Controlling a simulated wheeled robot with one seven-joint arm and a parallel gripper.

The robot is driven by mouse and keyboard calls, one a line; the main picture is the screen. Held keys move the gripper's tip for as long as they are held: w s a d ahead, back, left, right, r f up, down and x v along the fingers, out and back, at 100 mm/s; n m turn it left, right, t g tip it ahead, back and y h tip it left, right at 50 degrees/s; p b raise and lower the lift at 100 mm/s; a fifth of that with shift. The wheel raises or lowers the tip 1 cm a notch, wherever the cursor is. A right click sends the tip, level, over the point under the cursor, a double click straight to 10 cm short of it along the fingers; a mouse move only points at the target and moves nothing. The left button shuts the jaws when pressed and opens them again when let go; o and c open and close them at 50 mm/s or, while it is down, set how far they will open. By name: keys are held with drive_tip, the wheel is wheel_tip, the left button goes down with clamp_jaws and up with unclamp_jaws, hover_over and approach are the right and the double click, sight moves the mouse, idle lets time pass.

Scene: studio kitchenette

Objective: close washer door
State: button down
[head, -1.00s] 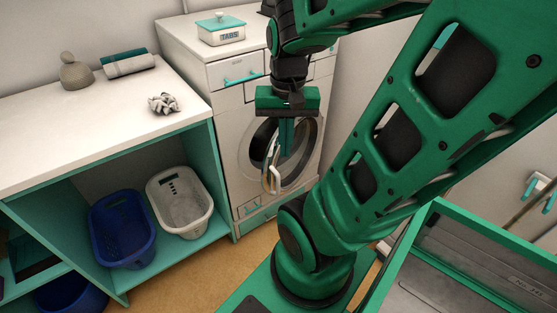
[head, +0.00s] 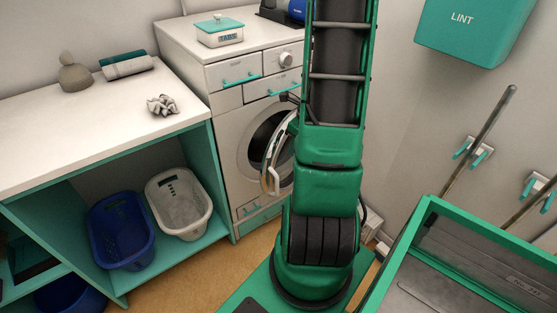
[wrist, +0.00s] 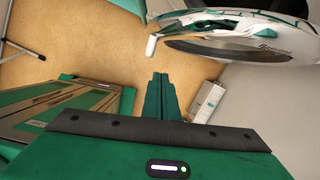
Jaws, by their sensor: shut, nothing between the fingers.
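The washer (head: 226,135) stands against the wall at the end of the counter in the head view. Its round door (head: 277,158) stands ajar, swung out from the dark opening, with its right part hidden behind my arm. In the wrist view the door (wrist: 235,47) shows at the upper right as a dark ring with a pale rim. My gripper (wrist: 160,80) is shut and empty in the wrist view, pointing down over the floor, to the left of and below the door ring, apart from it in the picture. In the head view my gripper is hidden behind my arm.
A counter (head: 60,135) with a blue basket (head: 121,230) and a white basket (head: 180,203) beneath is left of the washer. A green-rimmed bin (head: 430,215) is at lower right. A lint box (head: 470,30) hangs on the wall. A small white box (wrist: 207,100) lies on the floor.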

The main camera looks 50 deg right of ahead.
sight(279, 160)
drive_tip(key=shift+w+a+f, duration=0.1)
drive_tip(key=shift+w+f, duration=1)
drive_tip(key=shift+f, duration=0.5)
drive_tip(key=shift+w+f, duration=1.05)
drive_tip(key=shift+f, duration=0.6)
drive_tip(key=shift+w+a+f, duration=0.1)
drive_tip(key=shift+w+f, duration=1)
drive_tip(key=shift+f, duration=0.5)
drive_tip(key=shift+d, duration=0.1)
